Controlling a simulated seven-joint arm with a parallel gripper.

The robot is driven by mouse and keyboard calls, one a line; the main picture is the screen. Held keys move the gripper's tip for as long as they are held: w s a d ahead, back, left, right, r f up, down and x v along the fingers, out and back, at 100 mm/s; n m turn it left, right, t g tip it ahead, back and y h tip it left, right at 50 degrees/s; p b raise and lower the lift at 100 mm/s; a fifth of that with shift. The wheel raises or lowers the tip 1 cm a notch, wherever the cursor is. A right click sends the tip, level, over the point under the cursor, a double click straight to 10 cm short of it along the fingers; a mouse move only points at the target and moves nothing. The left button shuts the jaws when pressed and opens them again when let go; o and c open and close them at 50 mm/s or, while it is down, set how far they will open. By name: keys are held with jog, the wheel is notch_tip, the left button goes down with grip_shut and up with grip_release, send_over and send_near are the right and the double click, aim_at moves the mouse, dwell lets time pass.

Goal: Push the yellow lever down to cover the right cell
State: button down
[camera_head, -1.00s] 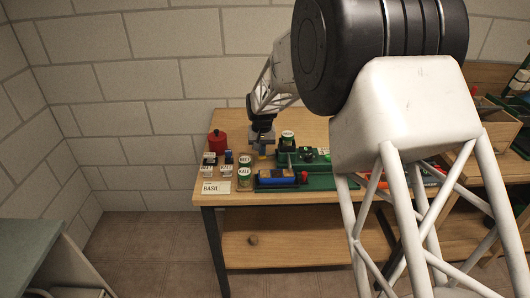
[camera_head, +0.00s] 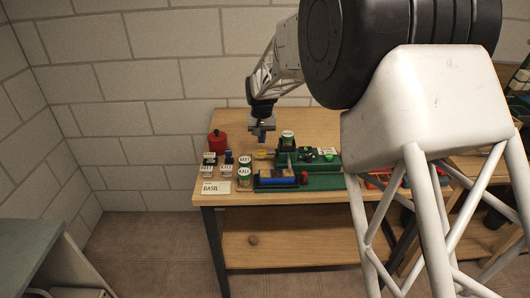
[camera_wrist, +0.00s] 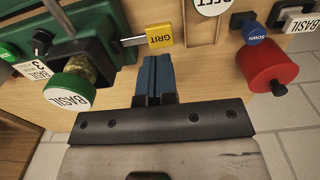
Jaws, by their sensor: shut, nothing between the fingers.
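The yellow lever (camera_wrist: 159,36), a square tab marked GRIT on a metal rod, sticks out from the side of the green rack (camera_wrist: 120,20). In the head view the yellow lever (camera_head: 262,153) is a small patch left of the rack. My gripper (camera_wrist: 154,62) is shut and empty. Its blue fingertips are close to the lever, with no clear contact. In the head view my gripper (camera_head: 262,138) is above the table beside the rack. The right cell cannot be made out.
Labelled pots (camera_head: 244,173) and a blue-and-brown tray (camera_head: 277,178) occupy the table front. The table behind is clear.

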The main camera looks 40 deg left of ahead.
jog(key=shift+r, duration=0.75)
